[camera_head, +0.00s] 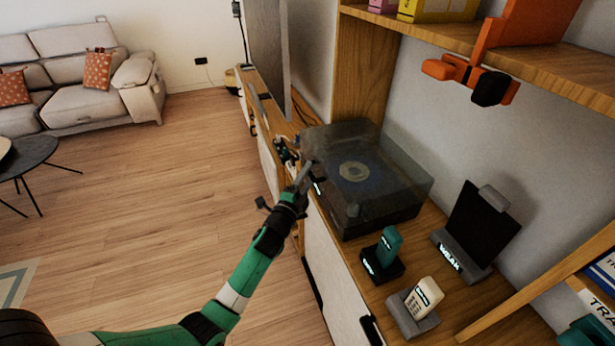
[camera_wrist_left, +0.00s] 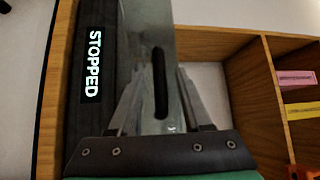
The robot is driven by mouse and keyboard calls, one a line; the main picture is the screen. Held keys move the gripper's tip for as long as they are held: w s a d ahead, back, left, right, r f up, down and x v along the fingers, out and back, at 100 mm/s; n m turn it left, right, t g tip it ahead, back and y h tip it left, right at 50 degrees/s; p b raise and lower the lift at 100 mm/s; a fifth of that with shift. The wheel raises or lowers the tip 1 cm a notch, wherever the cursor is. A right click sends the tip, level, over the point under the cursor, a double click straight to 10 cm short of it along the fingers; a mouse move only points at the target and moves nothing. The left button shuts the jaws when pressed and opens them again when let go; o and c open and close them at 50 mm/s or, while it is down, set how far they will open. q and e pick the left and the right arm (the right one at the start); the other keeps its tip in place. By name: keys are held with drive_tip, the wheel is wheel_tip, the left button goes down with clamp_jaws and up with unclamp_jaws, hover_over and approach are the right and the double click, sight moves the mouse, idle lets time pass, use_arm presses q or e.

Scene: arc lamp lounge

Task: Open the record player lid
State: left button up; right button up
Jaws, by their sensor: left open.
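The record player (camera_head: 345,215) is a dark box on the wooden cabinet. Its smoky see-through lid (camera_head: 405,170) is down, and a disc with a pale centre shows through it. My left gripper (camera_head: 304,172) is at the lid's front side, on the room side of the cabinet. In the left wrist view my left gripper (camera_wrist_left: 160,105) is open, with a grey translucent panel with a dark slot, likely the lid (camera_wrist_left: 148,35), between its fingers. Contact cannot be told. A display (camera_wrist_left: 95,50) beside it reads STOPPED. My right gripper does not show.
A teal device on a black dock (camera_head: 383,262), a pale handset on a grey base (camera_head: 412,312) and a dark tablet on a stand (camera_head: 478,230) stand on the near cabinet top. A shelf (camera_head: 550,70) with an orange object overhangs at upper right. Open floor lies left.

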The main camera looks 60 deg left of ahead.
use_arm(q)
clamp_jaws()
idle(1.4)
